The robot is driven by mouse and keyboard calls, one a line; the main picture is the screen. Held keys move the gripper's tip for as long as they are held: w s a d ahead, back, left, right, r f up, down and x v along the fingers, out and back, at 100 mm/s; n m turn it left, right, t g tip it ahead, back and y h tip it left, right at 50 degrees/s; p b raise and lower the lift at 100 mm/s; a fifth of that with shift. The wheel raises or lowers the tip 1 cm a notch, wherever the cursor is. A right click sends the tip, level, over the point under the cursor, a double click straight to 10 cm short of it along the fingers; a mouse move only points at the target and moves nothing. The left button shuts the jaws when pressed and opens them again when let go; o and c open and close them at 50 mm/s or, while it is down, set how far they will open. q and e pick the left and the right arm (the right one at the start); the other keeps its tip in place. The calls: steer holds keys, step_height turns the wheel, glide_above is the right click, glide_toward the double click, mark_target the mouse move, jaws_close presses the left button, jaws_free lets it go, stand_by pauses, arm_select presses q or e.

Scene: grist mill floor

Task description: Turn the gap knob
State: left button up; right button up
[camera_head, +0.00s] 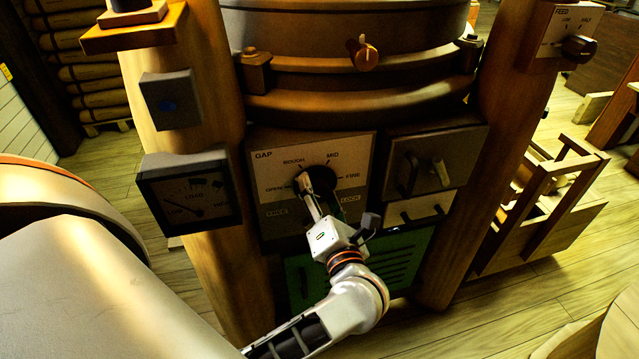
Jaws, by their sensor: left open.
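The gap knob (322,182) is a dark round knob on a pale panel (268,172) marked GAP, in the middle of the head view. The labels OPEN, ROUGH, MID and FINE surround it. My left gripper (308,186) is open at the knob, with its fingers over the knob's left part. Whether the fingers touch the knob I cannot tell. The gripper and wrist hide the knob's lower part and some of the panel below it. My right gripper is not in view.
A gauge box (190,198) is on the left wooden post. A switch panel (428,172) sits right of the gap panel, above a green vented panel (395,262). A FEED knob (579,48) is at upper right. A wooden frame (540,205) stands on the floor at right.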

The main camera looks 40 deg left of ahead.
arm_select(q)
steer(key=shift+w+a, duration=0.1)
steer(key=shift+c, duration=0.7)
steer(key=c, duration=0.9)
steer(key=m+p, duration=0.1)
steer(key=p, duration=0.1)
steer(key=r+m+p, duration=0.1)
steer(key=m+p, duration=0.1)
steer(key=shift+c, duration=0.2)
steer(key=shift+f+m+p, duration=0.2)
steer(key=shift+m+p, duration=0.4)
steer(key=shift+p, duration=0.25)
steer(key=shift+f+m, duration=0.15)
steer(key=shift+m, duration=0.15)
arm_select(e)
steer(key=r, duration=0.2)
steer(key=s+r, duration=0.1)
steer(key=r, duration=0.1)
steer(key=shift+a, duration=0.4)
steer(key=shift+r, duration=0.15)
